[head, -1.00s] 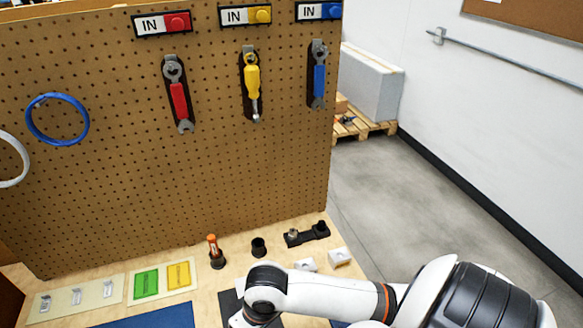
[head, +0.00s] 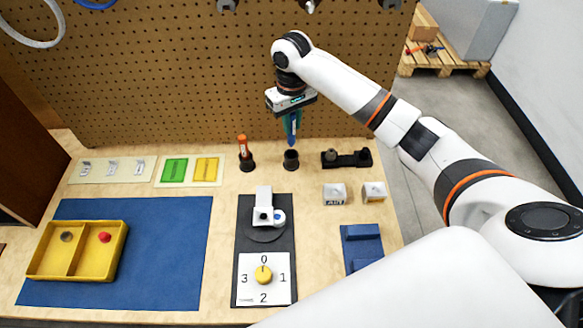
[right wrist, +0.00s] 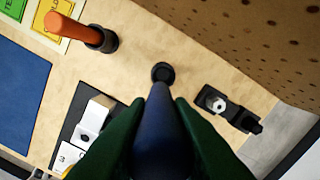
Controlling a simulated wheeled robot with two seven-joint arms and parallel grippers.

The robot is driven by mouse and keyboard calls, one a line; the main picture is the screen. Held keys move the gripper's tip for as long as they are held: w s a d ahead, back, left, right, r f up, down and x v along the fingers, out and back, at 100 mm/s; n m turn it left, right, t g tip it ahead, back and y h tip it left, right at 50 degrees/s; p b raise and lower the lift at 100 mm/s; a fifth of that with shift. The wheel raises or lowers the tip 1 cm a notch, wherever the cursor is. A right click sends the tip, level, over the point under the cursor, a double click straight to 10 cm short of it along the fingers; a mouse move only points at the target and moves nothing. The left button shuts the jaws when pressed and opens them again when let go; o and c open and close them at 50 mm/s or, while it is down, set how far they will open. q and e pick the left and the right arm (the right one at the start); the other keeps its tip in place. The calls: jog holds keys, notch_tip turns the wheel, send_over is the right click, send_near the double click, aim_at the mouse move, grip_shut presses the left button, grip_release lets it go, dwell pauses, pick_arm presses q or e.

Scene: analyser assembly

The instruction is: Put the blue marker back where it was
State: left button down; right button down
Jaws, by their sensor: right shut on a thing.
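The blue marker (head: 291,131) is held pointing down in my right gripper (head: 292,118). The gripper's green fingers are shut on it, and the marker also fills the lower middle of the right wrist view (right wrist: 163,135). Just below the marker's lower end stands an empty black cup holder (head: 291,161); in the right wrist view the holder (right wrist: 163,73) lies just beyond the tip. The tip looks apart from the holder's rim. An orange marker (head: 243,147) stands in a similar black holder to the left. My left gripper is not in view.
A black fixture (head: 347,158) stands right of the holder, with small white blocks (head: 335,194) in front. A device with a yellow dial (head: 264,274) lies nearer. A yellow tray (head: 76,250) rests on a blue mat (head: 170,255). The pegboard (head: 180,70) rises behind.

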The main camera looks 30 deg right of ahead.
aim_at(292, 143)
jog(key=shift+w+d+r, duration=0.25)
jog(key=shift+w+r, duration=0.05)
jog(key=shift+w, duration=0.1)
jog(key=shift+f, duration=0.35)
notch_tip(292, 143, down, 9)
jog(key=shift+r+p, duration=0.1)
jog(key=shift+p, duration=0.3)
jog(key=c, duration=1.3)
grip_release()
notch_tip(292, 143, up, 12)
jog(key=shift+r+b, duration=0.1)
jog(key=shift+b, duration=0.2)
